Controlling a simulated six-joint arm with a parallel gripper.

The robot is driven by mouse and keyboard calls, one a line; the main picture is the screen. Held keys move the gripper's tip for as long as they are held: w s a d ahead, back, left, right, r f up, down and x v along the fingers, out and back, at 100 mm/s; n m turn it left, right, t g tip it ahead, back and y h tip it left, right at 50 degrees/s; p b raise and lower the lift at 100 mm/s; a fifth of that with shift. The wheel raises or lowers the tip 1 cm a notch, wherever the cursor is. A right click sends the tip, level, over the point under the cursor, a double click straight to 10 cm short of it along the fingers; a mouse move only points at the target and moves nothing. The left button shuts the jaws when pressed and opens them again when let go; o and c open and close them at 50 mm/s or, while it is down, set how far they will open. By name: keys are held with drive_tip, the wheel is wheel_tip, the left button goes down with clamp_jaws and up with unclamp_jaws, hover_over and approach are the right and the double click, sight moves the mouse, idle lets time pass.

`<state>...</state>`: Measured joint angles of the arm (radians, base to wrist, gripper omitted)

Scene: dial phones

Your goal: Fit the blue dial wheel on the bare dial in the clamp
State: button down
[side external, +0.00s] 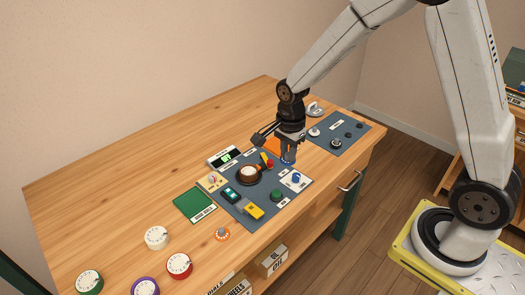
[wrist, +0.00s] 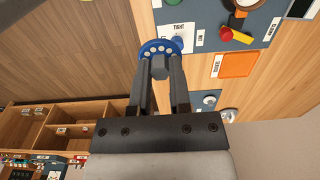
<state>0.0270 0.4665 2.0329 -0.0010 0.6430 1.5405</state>
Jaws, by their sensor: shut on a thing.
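The blue dial wheel (wrist: 160,50), a ring with holes, is at the fingertips of my gripper (wrist: 161,68), which is shut on it. In the side view my gripper (side external: 288,156) holds the wheel above the far right part of the grey-blue mat, partly hiding it. A round black holder with a brown rim and a pale centre (side external: 249,174) stands on the mat to the left of my gripper; it looks like the clamp with the bare dial. Only its edge shows at the top of the wrist view (wrist: 240,8).
A white card with a blue knob (side external: 296,178) lies close to my gripper. A red and yellow tool (side external: 267,161), a yellow gadget (side external: 254,211) and a green pad (side external: 195,205) are nearby. White (side external: 156,238), red (side external: 179,266) and other wheels lie front left. The table's back left is clear.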

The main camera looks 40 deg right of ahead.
drive_tip(key=shift+w+a+r, duration=0.15)
drive_tip(key=shift+w+a, duration=0.05)
drive_tip(key=shift+a, duration=0.4)
drive_tip(key=shift+w, duration=0.15)
drive_tip(key=w+f, duration=0.5)
drive_tip(key=w, duration=0.4)
hover_over(248, 172)
drive_tip(key=shift+s+d+f, duration=0.1)
drive_tip(key=shift+s+f, duration=0.05)
drive_tip(key=shift+f, duration=0.95)
drive_tip(key=shift+s+f, duration=0.1)
drive_tip(key=shift+f, duration=0.95)
drive_tip(key=shift+w+f, duration=0.1)
drive_tip(key=shift+f, duration=0.05)
drive_tip(key=shift+w+f, duration=0.15)
drive_tip(key=shift+f, duration=1.55)
drive_tip(key=shift+f, duration=0.25)
